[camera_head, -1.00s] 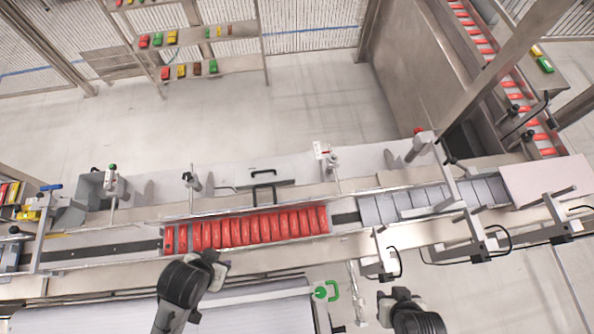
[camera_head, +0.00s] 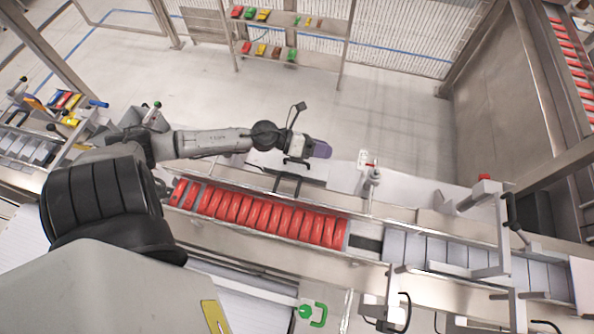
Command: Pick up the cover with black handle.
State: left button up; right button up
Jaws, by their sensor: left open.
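The cover (camera_head: 312,172) is a flat grey plate on the far side of the line. A short black handle (camera_head: 297,160) shows at its top, partly hidden by my left wrist. My left arm reaches across from the left, and my left gripper (camera_head: 318,149) is just above and beside the handle, at the cover's far edge. The gripper is open, with nothing visible in it. Its dark purplish end is small, and I cannot tell whether it touches the handle. My right gripper is out of view.
Red packs (camera_head: 262,215) fill a channel in front of the cover. Another black handle frame (camera_head: 287,185) stands between them.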

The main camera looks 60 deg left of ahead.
pick_arm(q)
jog(key=s+a+f+m+g+b, duration=0.1)
jog(key=a+f+m+g+b, duration=0.1)
jog(key=a+f+m+g, duration=0.35)
jog(key=m+g+y+b, duration=0.2)
jog(key=m+g+y, duration=0.2)
jog(key=m+g, duration=0.1)
send_near(297, 166)
jog(key=shift+w+d+f+p, duration=0.3)
jog(key=shift+w+d+f, duration=0.15)
jog(key=shift+d, duration=0.25)
jog(key=shift+d+f, duration=0.2)
jog(key=shift+f, duration=0.05)
jog(key=shift+p+x, duration=0.6)
jog(key=shift+x, duration=1.7)
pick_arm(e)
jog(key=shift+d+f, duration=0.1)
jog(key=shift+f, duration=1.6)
pick_arm(q)
jog(key=shift+d, duration=0.1)
jog(key=shift+c, duration=0.4)
grip_shut()
